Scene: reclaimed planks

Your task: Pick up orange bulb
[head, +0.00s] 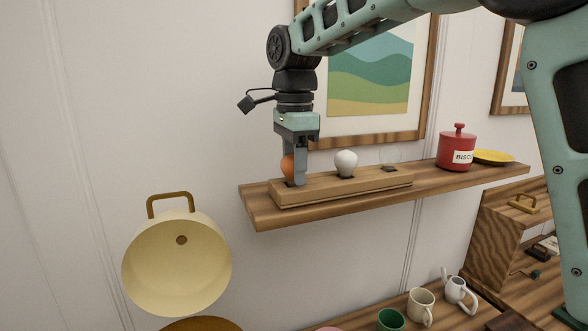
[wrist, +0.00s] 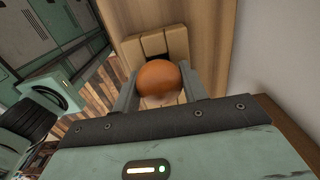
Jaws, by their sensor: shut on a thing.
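The orange bulb (head: 286,166) is at the left end of a wooden holder (head: 360,186) on the wall shelf. My gripper (head: 295,176) points down over it and is shut on it, hiding part of it in the head view. In the wrist view the orange bulb (wrist: 158,78) sits between my two fingers (wrist: 158,92). Its base is hidden, so I cannot tell whether it still rests in its socket. A white bulb (head: 346,162) and a clear bulb (head: 390,156) stand upright further right in the holder.
The shelf (head: 450,177) also bears a red biscuit jar (head: 457,147) and a yellow dish (head: 493,157) at the right. A framed picture (head: 368,75) hangs behind the arm. A cream pan (head: 176,265) hangs at lower left. Mugs (head: 421,305) stand below.

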